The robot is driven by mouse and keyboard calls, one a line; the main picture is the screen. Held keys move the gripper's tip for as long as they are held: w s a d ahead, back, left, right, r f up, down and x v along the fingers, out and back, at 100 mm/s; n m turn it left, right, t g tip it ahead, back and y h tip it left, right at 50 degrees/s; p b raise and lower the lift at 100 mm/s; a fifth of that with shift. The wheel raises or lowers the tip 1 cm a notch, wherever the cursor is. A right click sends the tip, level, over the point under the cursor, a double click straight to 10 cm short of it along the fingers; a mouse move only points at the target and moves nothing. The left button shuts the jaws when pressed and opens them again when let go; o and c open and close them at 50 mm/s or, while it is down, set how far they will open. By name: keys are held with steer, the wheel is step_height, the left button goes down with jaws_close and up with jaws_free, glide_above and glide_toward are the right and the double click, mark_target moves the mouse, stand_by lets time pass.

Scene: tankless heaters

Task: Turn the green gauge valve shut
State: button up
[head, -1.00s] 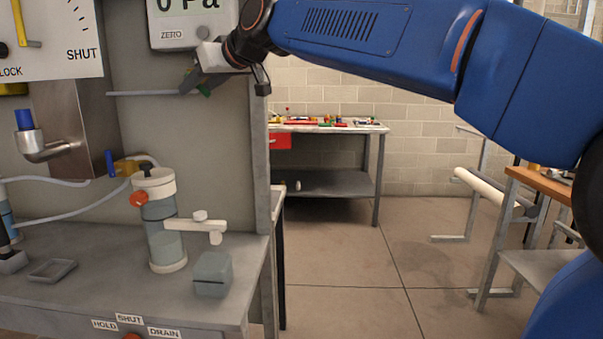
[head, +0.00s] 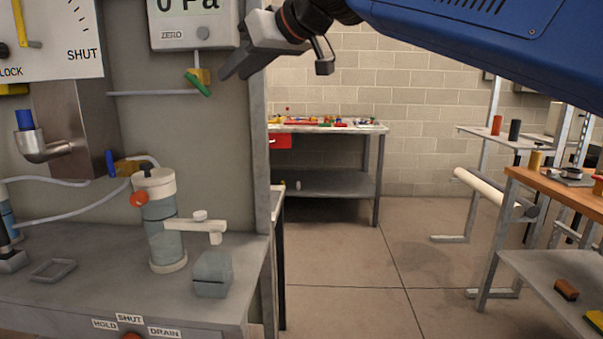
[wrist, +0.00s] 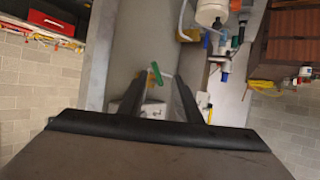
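The green gauge valve (head: 198,84) is a small green lever on a brass body, on the grey panel just below the pressure gauge (head: 190,22), which reads 0 Pa. Its lever slants down to the right in the head view. My gripper (head: 232,72) is to the right of the lever and apart from it, in front of the panel's right part. In the wrist view, my gripper (wrist: 160,82) has its two fingers spread with nothing held. The green lever (wrist: 156,73) shows beyond the fingertips, between them.
A thin grey pipe (head: 150,93) runs left from the valve. Below are a blue-handled valve (head: 110,163), a clear cylinder (head: 163,225) with an orange knob and a grey block (head: 212,273) on the bench. The floor (head: 340,250) right of the bench is open.

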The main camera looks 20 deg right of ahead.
steer(key=s+d+f+m+h, duration=0.1)
steer(key=s+d+f, duration=0.1)
steer(key=f, duration=0.4)
steer(key=s+d+f+m+g+h, duration=0.1)
steer(key=s+d+f, duration=0.1)
steer(key=d+f, duration=0.3)
steer(key=s+d+f+m+g+h, duration=0.1)
steer(key=s+d+f, duration=0.2)
steer(key=f, duration=0.6)
steer(key=shift+d, duration=0.25)
